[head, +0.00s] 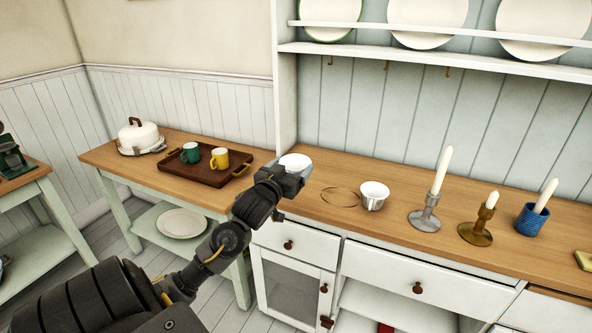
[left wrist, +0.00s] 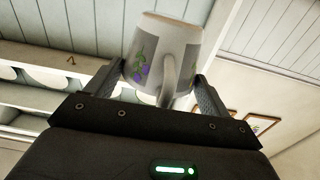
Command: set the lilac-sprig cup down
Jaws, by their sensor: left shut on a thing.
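The lilac-sprig cup (left wrist: 163,60) is white with a purple-flowered green sprig and a handle facing the wrist camera. My left gripper (left wrist: 165,92) is shut on it, with one finger on each side. In the head view the cup (head: 295,161) shows as a white rim just beyond my left gripper (head: 288,178), near the left end of the dresser counter (head: 318,183). Most of its body is hidden behind the gripper there. I cannot tell its exact height above the wood. My right gripper is not in view.
A thin ring (head: 341,197) and a white cup (head: 374,196) are on the counter. Right of them stand a grey candlestick (head: 425,218), a brass one (head: 477,230) and a blue holder (head: 531,220). A brown tray (head: 206,178) with two mugs lies on the side table.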

